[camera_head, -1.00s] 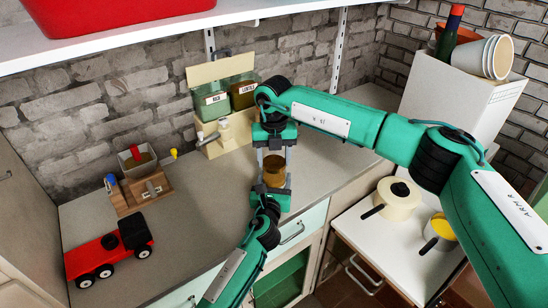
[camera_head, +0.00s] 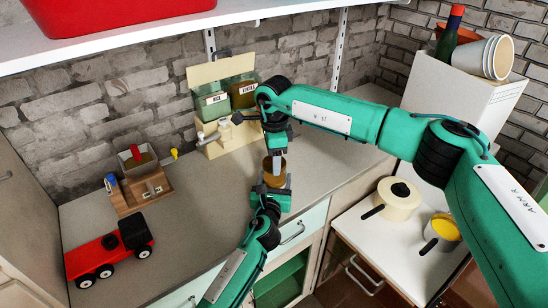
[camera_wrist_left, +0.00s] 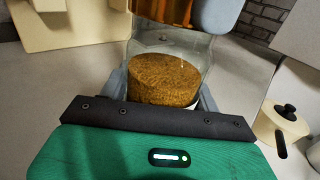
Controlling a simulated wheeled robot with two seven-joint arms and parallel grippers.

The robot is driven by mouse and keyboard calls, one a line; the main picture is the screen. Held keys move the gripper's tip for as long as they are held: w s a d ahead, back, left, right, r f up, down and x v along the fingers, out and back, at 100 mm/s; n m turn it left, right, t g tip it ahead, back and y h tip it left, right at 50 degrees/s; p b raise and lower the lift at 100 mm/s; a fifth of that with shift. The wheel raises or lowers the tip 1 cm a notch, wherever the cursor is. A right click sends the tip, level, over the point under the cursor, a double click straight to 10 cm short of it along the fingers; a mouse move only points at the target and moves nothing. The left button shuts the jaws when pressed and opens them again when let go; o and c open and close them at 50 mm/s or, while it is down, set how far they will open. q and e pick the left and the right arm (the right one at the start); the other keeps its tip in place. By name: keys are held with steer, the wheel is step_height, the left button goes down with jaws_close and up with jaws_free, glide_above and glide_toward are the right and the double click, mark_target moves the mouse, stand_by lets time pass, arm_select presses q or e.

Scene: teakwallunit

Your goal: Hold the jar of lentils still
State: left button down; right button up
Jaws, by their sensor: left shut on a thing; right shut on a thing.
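The jar of lentils (camera_wrist_left: 165,78) is clear glass with brown contents, upright between the fingers of my left gripper (camera_head: 271,190). In the left wrist view one grey finger shows on each side of it. An amber-brown lid (camera_wrist_left: 165,10) shows at the jar's top. My right gripper (camera_head: 275,152) comes down from above and is shut on this lid; one of its fingers (camera_wrist_left: 217,12) shows in the left wrist view. In the head view the grippers hide most of the jar, and only a brown part (camera_head: 274,171) shows between them.
A cream stand with bins labelled rice (camera_head: 213,104) and lentils (camera_head: 244,91) is behind my grippers. A red truck (camera_head: 108,248) and a wooden grinder-like unit (camera_head: 141,188) stand left. Pans (camera_head: 397,198) are at right. The counter's middle left is clear.

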arm_select(q)
steer(key=shift+f, duration=0.25)
arm_select(e)
steer(key=n, duration=0.3)
steer(key=shift+s+a, duration=0.1)
steer(key=shift+s, duration=0.05)
steer(key=n, duration=0.5)
arm_select(q)
steer(key=shift+a, duration=0.1)
arm_select(e)
steer(key=n, duration=0.6)
steer(key=shift+n, duration=0.3)
steer(key=shift+r, duration=0.2)
steer(key=shift+r, duration=0.9)
